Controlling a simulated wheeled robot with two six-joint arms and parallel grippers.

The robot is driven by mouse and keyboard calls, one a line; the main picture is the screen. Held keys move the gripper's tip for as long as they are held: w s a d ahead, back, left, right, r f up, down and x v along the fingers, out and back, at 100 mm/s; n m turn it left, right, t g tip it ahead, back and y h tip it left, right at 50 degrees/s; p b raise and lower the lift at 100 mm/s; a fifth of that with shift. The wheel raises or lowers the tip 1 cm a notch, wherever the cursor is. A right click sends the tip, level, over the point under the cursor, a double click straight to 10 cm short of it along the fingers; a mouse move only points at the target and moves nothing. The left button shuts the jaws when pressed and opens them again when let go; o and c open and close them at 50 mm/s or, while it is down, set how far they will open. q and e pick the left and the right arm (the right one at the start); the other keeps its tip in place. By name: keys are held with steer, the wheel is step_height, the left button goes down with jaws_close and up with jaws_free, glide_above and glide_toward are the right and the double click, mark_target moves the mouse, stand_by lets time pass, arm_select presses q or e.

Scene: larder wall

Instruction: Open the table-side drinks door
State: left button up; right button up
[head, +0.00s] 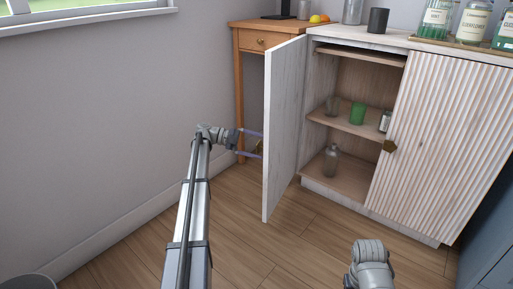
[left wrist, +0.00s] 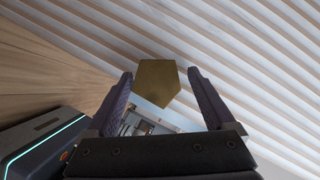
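The table-side drinks door (head: 284,125) is the left door of the pale cabinet. It stands swung wide open, its edge toward me. Its ribbed outer face (left wrist: 240,50) fills much of the left wrist view. My left gripper (head: 262,146) is at the outer face of this door. In the left wrist view the gripper (left wrist: 160,73) is open, with one finger on each side of the brass handle (left wrist: 158,80) and gaps between. The handle is mostly hidden in the head view. My right gripper is not in view; only a grey part of my right arm shows at the bottom.
The right door (head: 450,135) is closed, with a brass handle (head: 389,146). Inside the open side are shelves with a green cup (head: 357,113) and a glass bottle (head: 331,160). A wooden side table (head: 251,41) stands behind the door. Floor in front is clear.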

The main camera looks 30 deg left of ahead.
arm_select(q)
steer(key=shift+o, duration=0.9)
steer(key=shift+s+a, duration=0.1)
steer(key=shift+a, duration=0.05)
steer(key=p+v, duration=0.1)
steer(key=v, duration=0.6)
steer(key=shift+a+p, duration=0.25)
steer(key=shift+p, duration=0.05)
steer(key=shift+s, duration=0.1)
